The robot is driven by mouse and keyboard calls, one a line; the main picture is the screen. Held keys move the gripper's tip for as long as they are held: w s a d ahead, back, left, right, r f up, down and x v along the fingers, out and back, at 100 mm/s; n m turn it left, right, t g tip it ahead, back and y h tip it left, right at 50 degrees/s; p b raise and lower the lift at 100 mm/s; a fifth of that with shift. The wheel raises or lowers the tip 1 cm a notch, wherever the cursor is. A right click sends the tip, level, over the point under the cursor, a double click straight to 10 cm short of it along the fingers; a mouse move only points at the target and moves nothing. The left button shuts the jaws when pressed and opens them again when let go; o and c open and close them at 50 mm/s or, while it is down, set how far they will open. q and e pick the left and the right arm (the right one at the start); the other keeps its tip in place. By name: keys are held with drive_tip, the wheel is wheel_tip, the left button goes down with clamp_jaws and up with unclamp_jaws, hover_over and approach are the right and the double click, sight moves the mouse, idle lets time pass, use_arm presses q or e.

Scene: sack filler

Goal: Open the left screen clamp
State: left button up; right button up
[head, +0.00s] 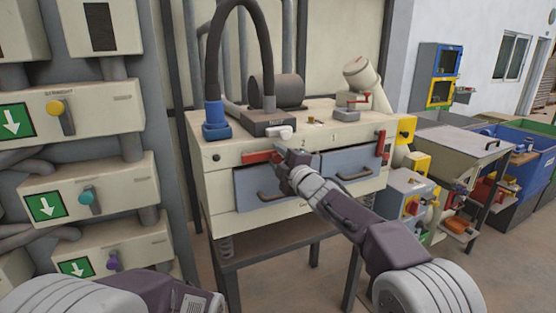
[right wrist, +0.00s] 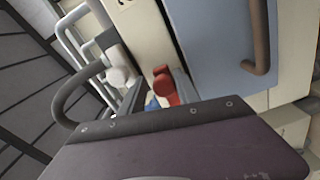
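The left screen clamp (head: 260,156) is a red lever lying roughly level at the top left of a blue-grey screen front on the cream machine. My right gripper (head: 283,153) is at its right end, and its tips are small and partly hidden, so I cannot tell contact or opening. In the right wrist view the red clamp (right wrist: 164,86) shows just beyond the dark edge of my gripper body, which hides part of it. The left screen front (head: 246,187) appears closed, its brown handle (right wrist: 258,40) to the right. My left gripper is out of view.
A second red clamp (head: 381,144) stands upright at the right screen front (head: 352,165). A white knob (head: 279,132) sits above the left clamp. A black hose (head: 214,60) arches over the machine top. Cream boxes with green arrow signs (head: 46,206) stand at left.

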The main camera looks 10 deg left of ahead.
drive_tip(key=shift+o, duration=0.5)
drive_tip(key=shift+a, duration=0.1)
drive_tip(key=shift+s+f, duration=0.1)
drive_tip(key=shift+f, duration=0.05)
drive_tip(key=shift+s+d, duration=0.2)
drive_tip(key=b+v, duration=0.2)
drive_tip(key=v, duration=0.6)
drive_tip(key=shift+s+b, duration=0.25)
drive_tip(key=shift+b, duration=0.1)
drive_tip(key=shift+d, duration=0.1)
